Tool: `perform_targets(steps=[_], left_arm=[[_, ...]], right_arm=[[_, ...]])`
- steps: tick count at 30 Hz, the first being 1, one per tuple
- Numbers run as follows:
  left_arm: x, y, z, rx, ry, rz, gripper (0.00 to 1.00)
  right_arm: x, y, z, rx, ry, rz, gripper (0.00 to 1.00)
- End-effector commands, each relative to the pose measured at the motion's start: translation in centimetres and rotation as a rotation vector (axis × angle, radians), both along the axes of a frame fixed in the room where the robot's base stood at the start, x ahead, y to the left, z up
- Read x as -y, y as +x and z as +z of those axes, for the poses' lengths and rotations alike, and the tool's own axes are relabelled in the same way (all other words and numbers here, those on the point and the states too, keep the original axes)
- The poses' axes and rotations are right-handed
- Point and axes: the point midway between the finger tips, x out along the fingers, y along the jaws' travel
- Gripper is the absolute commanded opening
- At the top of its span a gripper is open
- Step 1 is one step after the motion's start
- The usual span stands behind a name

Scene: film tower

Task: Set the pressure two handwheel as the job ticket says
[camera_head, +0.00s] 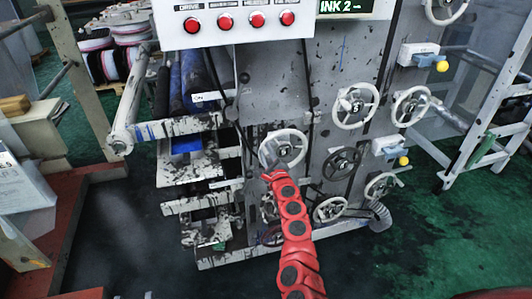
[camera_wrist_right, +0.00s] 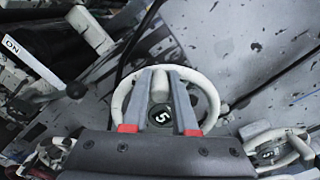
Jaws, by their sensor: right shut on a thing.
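My right gripper (camera_head: 270,172) reaches a white handwheel (camera_head: 301,148) on the grey machine front. In the right wrist view, the two grey fingers of my right gripper (camera_wrist_right: 158,75) lie across this white wheel (camera_wrist_right: 216,98). They are shut on a pale knob or spoke part near its far rim. The wheel's dark hub (camera_wrist_right: 159,117) carries a light mark that looks like a 5. I cannot read a label saying which handwheel this is. My left gripper is not in view. I cannot make out a job ticket.
Other white handwheels stand nearby, at upper right (camera_head: 372,115), far right (camera_head: 428,98) and below (camera_head: 343,209). A dark handwheel (camera_head: 342,163) is close on the right. A panel with red buttons (camera_head: 240,35) and an INK 2 display (camera_head: 347,7) is above. A grey ladder-like frame (camera_head: 478,128) stands right.

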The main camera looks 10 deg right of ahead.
Motion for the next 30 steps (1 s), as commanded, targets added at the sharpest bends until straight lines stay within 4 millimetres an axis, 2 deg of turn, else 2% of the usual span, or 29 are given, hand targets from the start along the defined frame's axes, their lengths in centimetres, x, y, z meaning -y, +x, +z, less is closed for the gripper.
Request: perform_targets(steps=[6,7,12,23,30], left_arm=[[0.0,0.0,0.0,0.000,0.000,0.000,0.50],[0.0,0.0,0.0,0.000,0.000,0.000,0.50],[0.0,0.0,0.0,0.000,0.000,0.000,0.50],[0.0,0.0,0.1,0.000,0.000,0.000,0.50],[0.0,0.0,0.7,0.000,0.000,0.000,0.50]], right_arm=[[0.2,0.0,0.1,0.002,-0.002,-0.004,0.00],[0.2,0.0,0.1,0.002,-0.002,-0.004,0.28],[0.1,0.0,0.0,0.000,-0.002,-0.003,0.56],[0.1,-0.2,0.1,0.001,-0.001,-0.002,0.56],[0.2,-2.6,0.1,0.001,0.003,-0.005,0.56]])
